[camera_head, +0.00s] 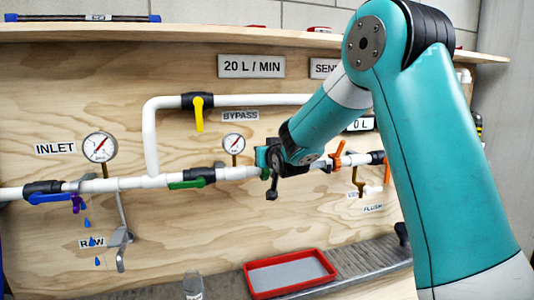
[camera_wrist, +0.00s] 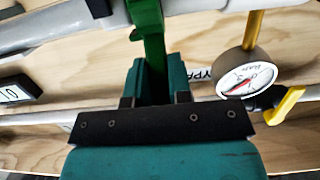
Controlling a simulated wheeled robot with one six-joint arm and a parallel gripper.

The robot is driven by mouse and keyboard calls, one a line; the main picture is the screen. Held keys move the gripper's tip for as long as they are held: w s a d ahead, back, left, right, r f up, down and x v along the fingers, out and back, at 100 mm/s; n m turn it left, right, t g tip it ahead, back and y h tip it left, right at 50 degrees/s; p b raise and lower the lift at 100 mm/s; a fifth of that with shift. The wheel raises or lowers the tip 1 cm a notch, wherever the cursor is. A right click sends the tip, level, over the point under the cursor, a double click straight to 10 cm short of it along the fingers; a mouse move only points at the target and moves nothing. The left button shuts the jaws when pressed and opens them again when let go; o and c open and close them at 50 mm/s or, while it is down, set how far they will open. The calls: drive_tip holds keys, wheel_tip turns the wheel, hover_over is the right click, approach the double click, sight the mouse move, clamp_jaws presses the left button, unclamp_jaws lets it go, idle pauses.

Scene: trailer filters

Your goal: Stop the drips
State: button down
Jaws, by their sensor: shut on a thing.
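My gripper (camera_head: 266,160) is at the pipe right of the small gauge, well to the right of the drips. In the wrist view my gripper (camera_wrist: 152,75) is shut on a green valve handle (camera_wrist: 147,25), which extends upward from between the jaws. Another green lever (camera_head: 187,184) lies along the pipe left of my gripper. My arm hides part of the pipe at the right.
A yellow lever (camera_head: 199,113) hangs crosswise on the upper bypass pipe. Orange levers (camera_head: 338,152) are at the right. A large gauge (camera_head: 99,147) stands above the inlet pipe. A red tray (camera_head: 290,273) and a clear bottle (camera_head: 193,286) are below. A wooden shelf (camera_head: 180,33) runs above.

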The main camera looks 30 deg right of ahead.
drive_tip(key=shift+r, duration=0.1)
drive_tip(key=c, duration=1)
unclamp_jaws()
drive_tip(key=shift+c, duration=0.2)
drive_tip(key=shift+s+a, duration=0.1)
drive_tip(key=b+v, duration=0.3)
drive_tip(key=v, duration=1.4)
drive_tip(key=s+a+f+n+g+y+p, duration=0.3)
drive_tip(key=a+f+g+y, duration=0.15)
drive_tip(key=a, duration=0.55)
drive_tip(key=s+a+f+n+g+y+p, duration=0.1)
drive_tip(key=s+a+n+g+y, duration=0.1)
drive_tip(key=s+a+g, duration=0.3)
drive_tip(key=s+a+f+n+g+y+p, duration=0.1)
drive_tip(key=s+a+n+g, duration=0.4)
drive_tip(key=s, duration=0.9)
drive_tip(key=shift+s+a+f+g+y+p, duration=0.2)
drive_tip(key=shift+a+f+g+y+p, duration=0.25)
drive_tip(key=shift+a, duration=0.75)
